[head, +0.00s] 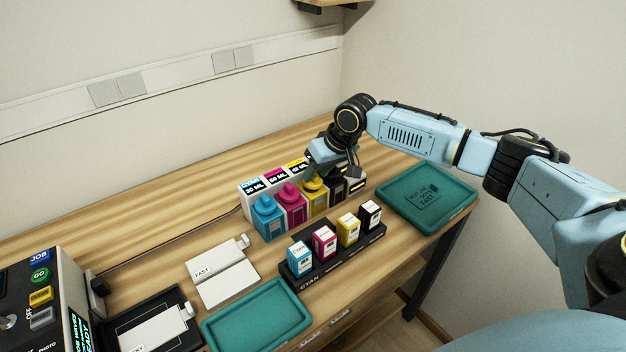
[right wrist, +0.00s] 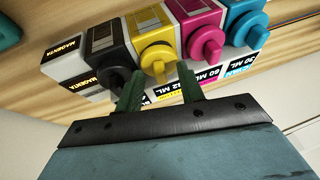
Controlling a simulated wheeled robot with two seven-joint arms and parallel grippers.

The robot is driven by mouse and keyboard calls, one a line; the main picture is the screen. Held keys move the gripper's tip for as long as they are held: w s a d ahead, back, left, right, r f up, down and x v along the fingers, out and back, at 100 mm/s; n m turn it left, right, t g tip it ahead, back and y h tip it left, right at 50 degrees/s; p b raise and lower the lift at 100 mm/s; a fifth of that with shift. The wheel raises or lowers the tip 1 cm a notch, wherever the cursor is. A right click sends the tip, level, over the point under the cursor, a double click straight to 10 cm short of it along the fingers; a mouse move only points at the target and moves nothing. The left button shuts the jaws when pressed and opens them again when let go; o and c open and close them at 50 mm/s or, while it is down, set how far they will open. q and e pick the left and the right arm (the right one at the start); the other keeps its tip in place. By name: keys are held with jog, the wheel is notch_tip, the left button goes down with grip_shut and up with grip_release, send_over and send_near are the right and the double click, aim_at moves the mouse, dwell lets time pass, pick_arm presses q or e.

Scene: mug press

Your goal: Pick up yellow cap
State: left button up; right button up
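The yellow cap (right wrist: 157,56) sits on the yellow ink bottle (right wrist: 158,18) in the row of bottles. In the head view the yellow cap (head: 313,185) is just below my right gripper (head: 327,172). In the right wrist view my right gripper (right wrist: 160,76) is open. Its two green fingers are spread, one on each side of the cap's knob. I cannot tell whether they touch it. In the head view, the gripper's fingers are mostly hidden. My left gripper is not in view.
The magenta bottle (head: 291,206) and cyan bottle (head: 268,219) stand left of the yellow one, the black bottle (head: 337,190) right. A cartridge rack (head: 335,258) stands in front. Teal trays lie at right (head: 455,190) and front (head: 250,325). The wall is behind.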

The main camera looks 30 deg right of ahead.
jog(key=shift+c, duration=1.4)
grip_shut()
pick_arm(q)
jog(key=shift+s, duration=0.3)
pick_arm(e)
jog(key=shift+r, duration=0.1)
